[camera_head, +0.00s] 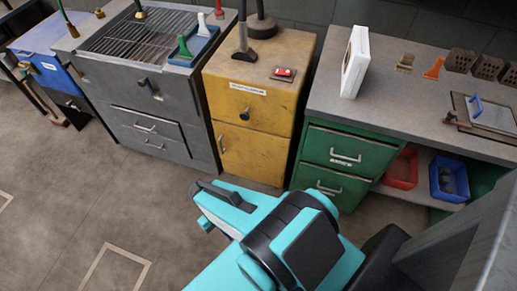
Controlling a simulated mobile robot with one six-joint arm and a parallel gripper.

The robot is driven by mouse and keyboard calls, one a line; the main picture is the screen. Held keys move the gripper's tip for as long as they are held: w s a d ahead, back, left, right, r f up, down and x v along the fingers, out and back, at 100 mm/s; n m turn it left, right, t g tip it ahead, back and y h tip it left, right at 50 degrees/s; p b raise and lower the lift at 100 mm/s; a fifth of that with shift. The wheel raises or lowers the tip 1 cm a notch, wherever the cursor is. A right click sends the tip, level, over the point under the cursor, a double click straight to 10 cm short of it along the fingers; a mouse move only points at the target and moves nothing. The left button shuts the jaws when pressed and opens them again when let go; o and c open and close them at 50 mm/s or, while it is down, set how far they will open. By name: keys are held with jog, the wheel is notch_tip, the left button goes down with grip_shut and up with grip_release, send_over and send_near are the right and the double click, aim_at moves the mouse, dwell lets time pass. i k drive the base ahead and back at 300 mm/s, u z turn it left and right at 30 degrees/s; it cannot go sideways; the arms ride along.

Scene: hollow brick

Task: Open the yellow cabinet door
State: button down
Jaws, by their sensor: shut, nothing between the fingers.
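The yellow cabinet (288,62) stands in the middle, between a grey unit and a green one. Its lower front holds the yellow door (255,155), which looks shut and flush. My gripper (203,205), at the end of my teal and black arm, is low in front of the cabinet and apart from the handle. It is shut and empty; its fingertips are small and partly hard to make out.
The grey unit (165,100) with a grill and drawers adjoins on the left. The green drawers (345,155) adjoin on the right, with red (402,168) and blue (449,180) bins beside them. The floor (110,205) in front is mostly clear, with pale markings.

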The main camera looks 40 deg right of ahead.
aim_at(268, 152)
jog(key=z, duration=0.65)
jog(key=k, duration=1.4)
jog(key=u, duration=0.65)
jog(key=i, duration=1.05)
jog(key=u, duration=0.4)
